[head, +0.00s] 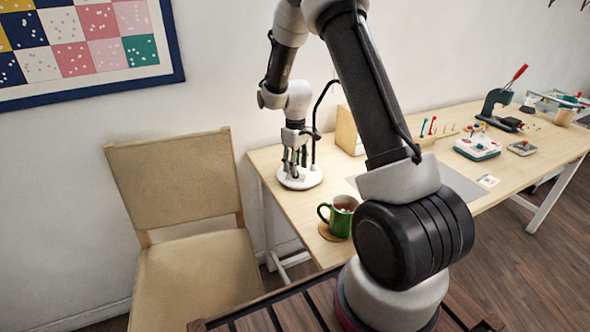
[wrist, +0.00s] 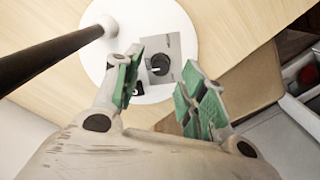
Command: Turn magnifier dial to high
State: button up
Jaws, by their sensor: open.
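The magnifier dial (wrist: 159,64) is a round black knob on a grey plate (wrist: 172,44), set on the round white base (wrist: 96,63) of the magnifier. A light pointer mark shows on the knob, but the setting labels are too small to read. In the head view the white base (head: 300,183) stands at the left end of the table, and the dial is hidden behind my gripper. My gripper (head: 294,165) points down over the base. In the wrist view my gripper (wrist: 160,82) is open and empty, with its green-padded fingers on either side of the dial. I cannot tell whether they touch it.
The magnifier's black stem (head: 318,120) rises beside my gripper; it also crosses the wrist view (wrist: 50,55). A green mug (head: 339,216) stands on a coaster near the table's front edge. A wooden box (head: 349,131) stands behind. A beige chair (head: 190,230) is at left.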

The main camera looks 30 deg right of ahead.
jog(key=shift+f, duration=1.1)
grip_shut()
jog(key=shift+m, duration=0.4)
jog(key=m, duration=1.9)
